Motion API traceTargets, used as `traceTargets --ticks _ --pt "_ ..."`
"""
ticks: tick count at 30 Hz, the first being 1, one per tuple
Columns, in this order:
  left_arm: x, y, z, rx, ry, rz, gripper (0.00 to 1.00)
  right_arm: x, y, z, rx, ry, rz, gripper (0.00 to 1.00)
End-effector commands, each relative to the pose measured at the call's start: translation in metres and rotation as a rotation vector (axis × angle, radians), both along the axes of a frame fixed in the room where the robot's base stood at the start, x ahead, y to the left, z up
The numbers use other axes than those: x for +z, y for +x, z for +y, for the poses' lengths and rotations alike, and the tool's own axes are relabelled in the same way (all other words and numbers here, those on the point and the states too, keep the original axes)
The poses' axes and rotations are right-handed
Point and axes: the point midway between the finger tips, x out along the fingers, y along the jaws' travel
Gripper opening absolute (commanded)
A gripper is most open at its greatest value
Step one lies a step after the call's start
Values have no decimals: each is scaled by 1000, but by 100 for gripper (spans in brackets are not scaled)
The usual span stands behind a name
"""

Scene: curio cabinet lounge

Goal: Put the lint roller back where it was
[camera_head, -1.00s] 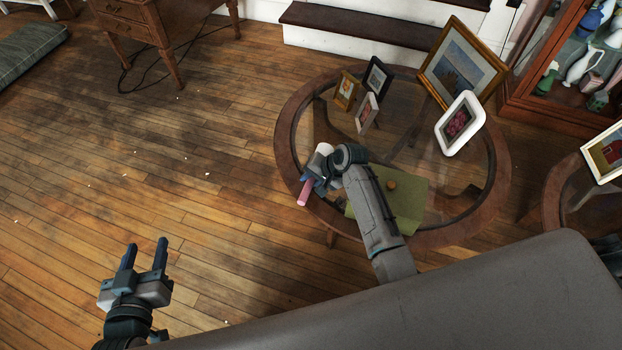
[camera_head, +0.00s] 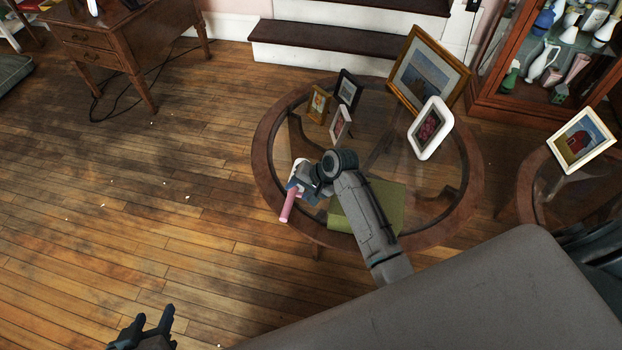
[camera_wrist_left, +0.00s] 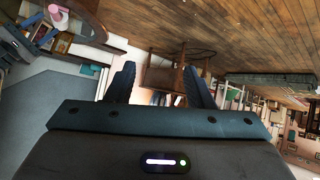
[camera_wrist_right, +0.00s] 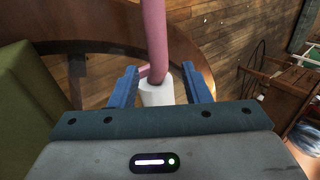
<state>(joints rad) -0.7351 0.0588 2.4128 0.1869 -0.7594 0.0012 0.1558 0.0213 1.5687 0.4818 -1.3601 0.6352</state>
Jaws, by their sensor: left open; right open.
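The lint roller has a pink handle (camera_head: 287,208) and a white roller end (camera_wrist_right: 157,92). It is at the left rim of the oval glass-topped table (camera_head: 262,150), with its handle pointing toward the front of the head view. My right gripper (camera_head: 298,184) is at the roller end. In the right wrist view the white roller lies between the open fingers, and the handle extends up away from them. I cannot tell whether the roller rests on the table. My left gripper (camera_head: 150,320) is open and empty over the floor at the bottom left.
Several picture frames stand on the table, including a white one (camera_head: 431,128) and a large gold one (camera_head: 428,70). A green flat item (camera_head: 393,205) lies under my right arm. A glass cabinet (camera_head: 545,70), a second round table and a wooden desk (camera_head: 125,40) stand around. The left floor is open.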

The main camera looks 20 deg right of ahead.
Motion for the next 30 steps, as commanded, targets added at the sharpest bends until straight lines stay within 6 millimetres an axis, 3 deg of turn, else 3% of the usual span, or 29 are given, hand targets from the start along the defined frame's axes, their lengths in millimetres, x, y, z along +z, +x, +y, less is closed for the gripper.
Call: traceTargets --ticks 1,4,10,30 --pt "-4 -10 -1 -6 -1 55 48 10 -4 -5 1 -2 -2 43" --pt "0 -9 1 -16 21 92 48 28 -11 -14 0 -3 -2 43" --pt "1 -12 4 -26 51 145 48 50 -20 -26 0 -2 0 43" --pt "1 -13 5 -29 59 160 48 56 -23 -29 1 1 1 43"
